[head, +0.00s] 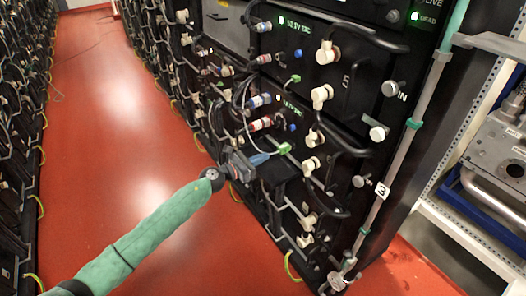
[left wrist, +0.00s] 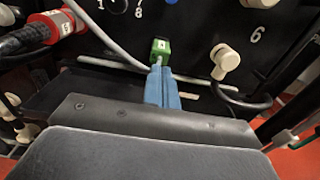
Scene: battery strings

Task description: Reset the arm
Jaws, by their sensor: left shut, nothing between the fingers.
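My left gripper (head: 270,156) is at the front of the black battery rack (head: 340,90), its arm coming in from the lower left. Its blue fingers are together and empty. In the left wrist view the blue fingers (left wrist: 161,82) point at a small green connector (left wrist: 160,48) on a grey cable. The fingertips appear right at its lower edge; I cannot tell if they touch. The green connector also shows in the head view (head: 284,148). My right gripper is not in view.
White elbow plugs (head: 321,96) with black cables and red-ended plugs (head: 261,124) stick out of the rack around my gripper. A pale green pole (head: 415,120) stands at the rack's right edge. Red floor (head: 110,100) lies clear in the aisle to the left.

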